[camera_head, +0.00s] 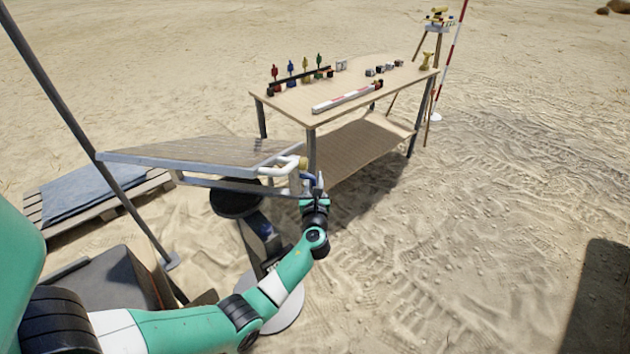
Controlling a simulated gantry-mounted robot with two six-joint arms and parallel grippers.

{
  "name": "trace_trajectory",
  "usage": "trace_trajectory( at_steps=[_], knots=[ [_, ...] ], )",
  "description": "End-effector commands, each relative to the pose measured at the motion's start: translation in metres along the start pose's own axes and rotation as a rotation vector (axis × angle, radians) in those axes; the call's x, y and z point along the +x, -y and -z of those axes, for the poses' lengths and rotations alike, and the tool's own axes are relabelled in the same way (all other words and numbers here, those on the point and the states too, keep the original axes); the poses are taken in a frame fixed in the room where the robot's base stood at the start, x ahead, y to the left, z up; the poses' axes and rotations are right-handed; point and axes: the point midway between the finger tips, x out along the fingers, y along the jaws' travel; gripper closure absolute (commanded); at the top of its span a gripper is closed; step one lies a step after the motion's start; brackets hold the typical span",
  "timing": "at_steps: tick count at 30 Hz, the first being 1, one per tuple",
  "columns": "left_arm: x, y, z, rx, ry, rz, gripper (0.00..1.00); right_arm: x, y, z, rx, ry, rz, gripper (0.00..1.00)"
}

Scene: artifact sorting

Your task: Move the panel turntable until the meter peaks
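The panel (200,152) is a flat, slightly tilted board on a dark round turntable head (236,197). The head stands on a post with a pale round base (285,310). A light handle (285,170) sticks out at the panel's right end. My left gripper (314,184) is at that right end, close beside the handle and frame. The fingers are small and partly hidden, so I cannot tell whether they are closed on it. My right gripper is not in view. No meter can be made out for certain.
A wooden table (300,108) behind holds several small coloured figures, small blocks and a red-white scale bar (347,99). A tripod instrument (438,18) and striped pole (450,60) stand behind it. A pallet with a grey cloth (90,190) lies left. Sand at right is open.

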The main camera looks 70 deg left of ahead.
Motion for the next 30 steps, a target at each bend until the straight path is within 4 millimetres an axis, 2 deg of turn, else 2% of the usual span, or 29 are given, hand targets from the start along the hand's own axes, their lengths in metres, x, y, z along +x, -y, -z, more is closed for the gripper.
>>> trace_trajectory(
  at_steps=[6,11,12,30],
  knots=[
    [0.0003,0.0001,-0.0002,0.0,0.0,0.001,0.68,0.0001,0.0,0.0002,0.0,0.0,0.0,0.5],
    [0.0002,0.0001,-0.0002,0.0,0.0,0.001,0.97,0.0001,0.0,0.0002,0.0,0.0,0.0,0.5],
    [0.0002,0.0001,-0.0001,0.0,0.0,0.001,1.0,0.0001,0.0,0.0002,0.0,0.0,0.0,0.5],
    [0.0001,0.0,0.0,-0.001,0.0,0.0,1.0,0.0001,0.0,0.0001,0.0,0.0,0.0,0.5]
  ],
)
